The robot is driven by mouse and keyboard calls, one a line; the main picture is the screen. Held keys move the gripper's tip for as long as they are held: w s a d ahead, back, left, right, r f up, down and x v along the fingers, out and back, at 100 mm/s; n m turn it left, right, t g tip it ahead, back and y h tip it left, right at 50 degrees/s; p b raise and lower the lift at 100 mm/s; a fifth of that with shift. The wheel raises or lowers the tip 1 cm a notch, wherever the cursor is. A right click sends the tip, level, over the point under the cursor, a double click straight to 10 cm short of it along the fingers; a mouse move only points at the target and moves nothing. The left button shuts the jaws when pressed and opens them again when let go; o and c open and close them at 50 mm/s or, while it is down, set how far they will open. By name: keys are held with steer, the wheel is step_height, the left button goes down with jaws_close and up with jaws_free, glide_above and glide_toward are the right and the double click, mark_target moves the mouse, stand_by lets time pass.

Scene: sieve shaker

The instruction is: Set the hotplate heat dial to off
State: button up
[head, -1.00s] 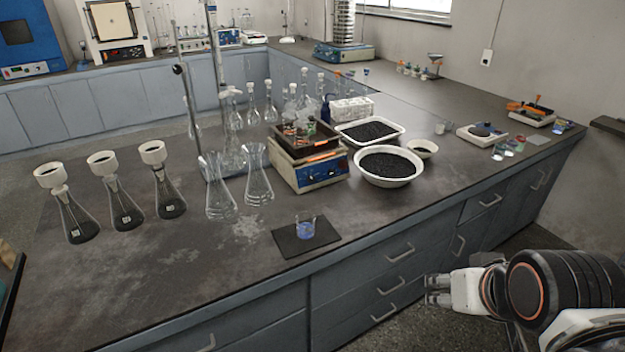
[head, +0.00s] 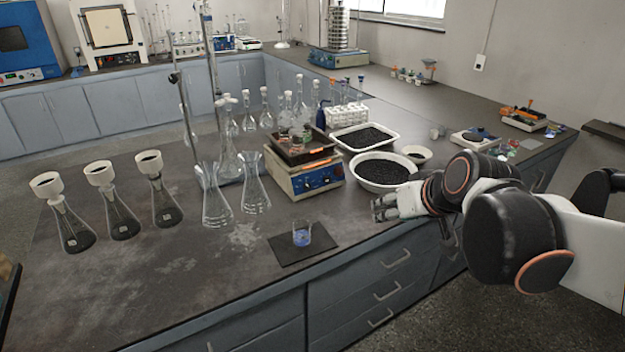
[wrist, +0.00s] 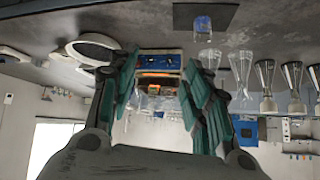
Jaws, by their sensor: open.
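The hotplate (head: 291,186) is a cream box with a blue front panel (head: 321,180) on the bench, in the middle of the head view. Small knobs show on the panel, but their settings are too small to read. The blue panel also appears in the wrist view (wrist: 160,62), which is upside down, between the two fingers. My gripper (head: 376,208) is over the bench edge, to the right of the hotplate and apart from it. In the wrist view its green-padded fingers (wrist: 160,95) are spread with nothing between them.
A dark tray (head: 312,157) with small items sits on the hotplate. White bowls of black grains (head: 382,169) stand close behind my gripper. A small beaker (head: 302,235) on a dark mat (head: 284,252) stands in front. Glass flasks (head: 216,206) stand left of the hotplate.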

steer(key=w+a+n+y, duration=0.1)
steer(key=w+a, duration=0.2)
steer(key=w, duration=0.6)
steer(key=n+t+y+p, duration=0.3)
steer(key=y, duration=0.1)
glide_above(308, 187)
steer(key=s+d, duration=0.8)
steer(key=s, duration=0.2)
step_height(308, 187, down, 18)
steer(key=b+x, duration=0.2)
steer(key=x, duration=0.4)
steer(key=b+x, duration=0.1)
steer(key=x, duration=0.5)
steer(key=shift+w+a+f+b, duration=0.1)
steer(key=shift+a+f+b, duration=0.2)
steer(key=shift+f+b, duration=0.1)
steer(key=shift+c, duration=0.4)
jaws_close()
